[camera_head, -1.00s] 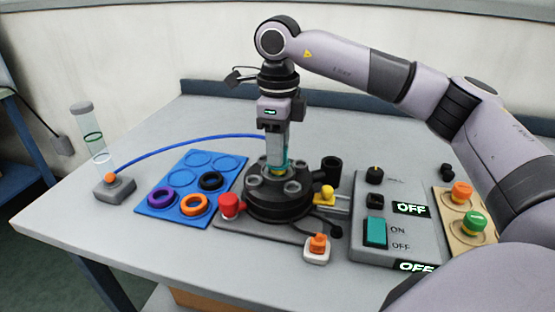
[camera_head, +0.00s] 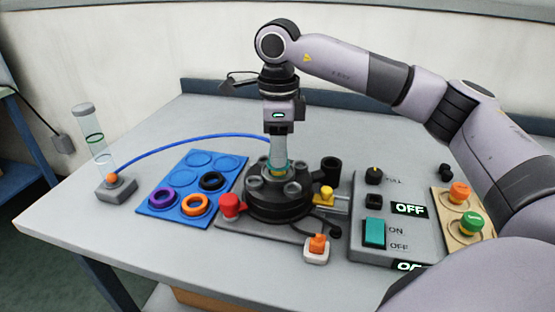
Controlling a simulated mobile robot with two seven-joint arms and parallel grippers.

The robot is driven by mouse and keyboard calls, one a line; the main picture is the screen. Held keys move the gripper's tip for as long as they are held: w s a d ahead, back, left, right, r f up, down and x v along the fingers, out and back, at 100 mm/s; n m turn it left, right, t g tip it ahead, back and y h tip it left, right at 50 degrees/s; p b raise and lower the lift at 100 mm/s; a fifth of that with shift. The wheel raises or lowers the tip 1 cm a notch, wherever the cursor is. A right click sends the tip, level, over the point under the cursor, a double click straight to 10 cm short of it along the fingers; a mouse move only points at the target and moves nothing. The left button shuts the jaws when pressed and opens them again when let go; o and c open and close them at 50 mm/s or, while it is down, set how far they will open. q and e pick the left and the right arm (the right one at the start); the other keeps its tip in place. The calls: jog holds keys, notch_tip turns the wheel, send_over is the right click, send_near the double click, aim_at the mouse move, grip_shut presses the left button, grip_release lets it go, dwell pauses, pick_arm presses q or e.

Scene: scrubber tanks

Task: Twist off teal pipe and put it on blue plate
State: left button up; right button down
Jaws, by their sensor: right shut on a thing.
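The teal pipe (camera_head: 279,150) looks like a pale, clear upright tube with a teal band near its foot, at the centre of a round black base (camera_head: 282,203). My right gripper (camera_head: 279,130) points down from above and is shut on its upper part. The pipe's foot is at the base's central socket; I cannot tell whether it is still seated. The blue plate (camera_head: 182,178) lies left of the base, with round recesses and purple, orange and black rings on it. My left gripper is not in view.
A red knob (camera_head: 230,205) and a yellow knob (camera_head: 327,194) flank the base. A blue hose (camera_head: 180,141) runs from the base to a clear tube stand (camera_head: 115,187) at left. A switch panel (camera_head: 365,247) stands at right. The table behind is clear.

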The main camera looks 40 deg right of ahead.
jog(key=shift+n, duration=0.8)
jog(key=shift+p, duration=0.35)
grip_release()
jog(key=shift+r+p, duration=2.8)
jog(key=shift+r, duration=0.75)
